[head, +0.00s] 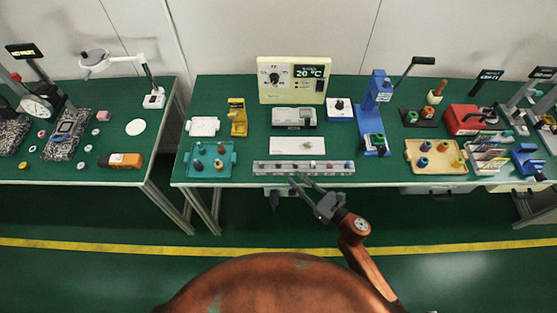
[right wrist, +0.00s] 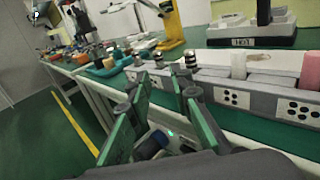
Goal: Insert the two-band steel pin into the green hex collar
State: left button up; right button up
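A grey pin rail (head: 262,168) lies along the front edge of the bench, with several short pins upright in it. In the right wrist view, a steel pin (right wrist: 190,59) with dark banding stands in the rail; its band count is too small to be sure of. Small green collar-like parts show in the tan tray (head: 410,144) and at the foot of the blue press (head: 376,108); I cannot tell which is the hex collar. My right gripper (head: 297,180) is open and empty, just in front of the rail and apart from the pins. My left gripper is out of view.
A teal tray (head: 183,161) with pins is left of the rail. A white plate (head: 290,146) lies behind the rail, near a cream temperature unit (head: 291,92). A red device (head: 463,119) stands at right. The floor before the bench is clear.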

aim_at(280, 166)
jog(key=x, duration=0.4)
jog(key=shift+s+a+r, duration=0.1)
jog(key=shift+s+a, duration=0.05)
jog(key=shift+s, duration=0.05)
jog(key=shift+w+a, duration=0.15)
jog(key=shift+w, duration=0.15)
jog(key=shift+x, duration=2.6)
jog(key=shift+c, duration=0.3)
grip_shut()
